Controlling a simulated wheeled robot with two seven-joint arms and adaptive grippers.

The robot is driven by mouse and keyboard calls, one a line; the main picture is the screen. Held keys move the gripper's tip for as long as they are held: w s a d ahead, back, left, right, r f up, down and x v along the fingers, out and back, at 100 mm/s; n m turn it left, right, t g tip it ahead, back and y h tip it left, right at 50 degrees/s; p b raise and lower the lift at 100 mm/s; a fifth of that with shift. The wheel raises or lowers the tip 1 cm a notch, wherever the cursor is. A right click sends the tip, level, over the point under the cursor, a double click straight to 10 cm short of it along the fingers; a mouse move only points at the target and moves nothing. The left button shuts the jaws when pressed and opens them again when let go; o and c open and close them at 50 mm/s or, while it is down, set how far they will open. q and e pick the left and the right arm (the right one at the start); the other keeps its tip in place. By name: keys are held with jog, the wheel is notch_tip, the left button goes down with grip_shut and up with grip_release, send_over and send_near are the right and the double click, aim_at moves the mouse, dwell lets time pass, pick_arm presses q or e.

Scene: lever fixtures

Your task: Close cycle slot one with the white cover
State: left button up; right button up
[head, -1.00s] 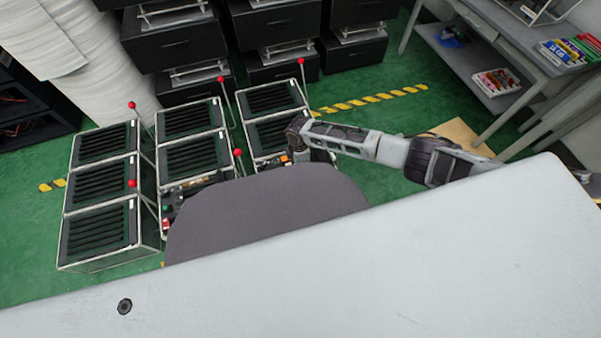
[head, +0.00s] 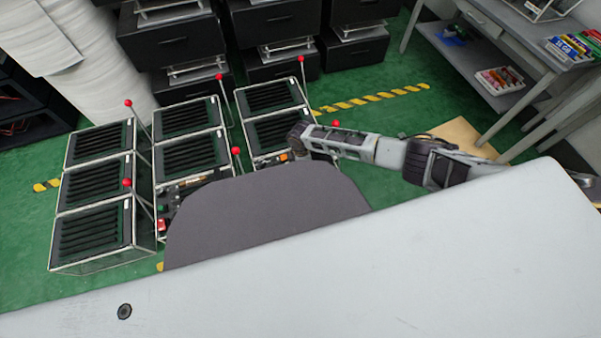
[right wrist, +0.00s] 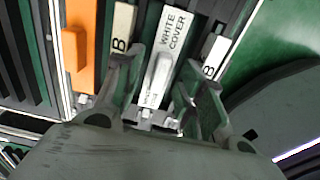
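In the right wrist view, a label strip reads WHITE COVER (right wrist: 174,30), and a white handle-like piece (right wrist: 158,78) lies over its lower part. My right gripper (right wrist: 168,80) is open, with one finger on each side of this white piece; whether they touch it I cannot tell. In the head view my right arm reaches in from the right over the rack units, and its gripper is hidden. Slotted black rack units (head: 94,187) with red-knobbed levers stand on the floor; I cannot tell which is cycle slot one. My left gripper is not in view.
An orange block (right wrist: 80,45) and a label B (right wrist: 122,28) sit left of the white piece, and another label (right wrist: 215,56) sits right. A red lever knob (head: 336,125) stands close to my right arm. A grey workbench (head: 515,70) is at the upper right.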

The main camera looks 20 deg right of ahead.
dwell(0.5)
jog(key=c, duration=0.9)
